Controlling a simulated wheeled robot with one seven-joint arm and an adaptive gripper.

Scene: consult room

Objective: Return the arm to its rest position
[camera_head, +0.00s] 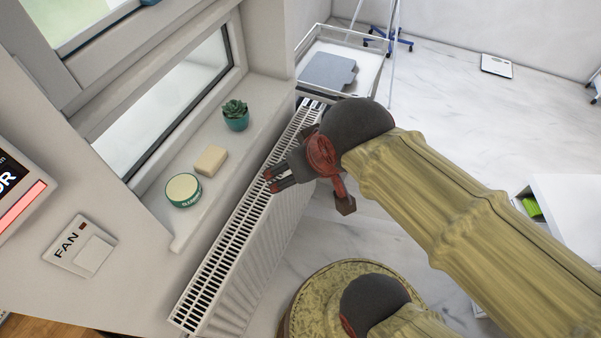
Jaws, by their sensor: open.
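My arm reaches in from the lower right, wrapped in a yellowish sleeve. My gripper (271,181) is dark with red parts and is at the arm's end, pointing left. It hangs over the white radiator, just right of the window sill. Its fingers are apart and nothing shows between them. The task names no object besides the arm.
On the window sill (171,222) stand a green-labelled round tin (183,190), a beige block (211,160) and a small potted succulent (236,115). The radiator (232,240) runs below. A white trolley (372,72) stands behind. The marble floor (450,110) is mostly clear.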

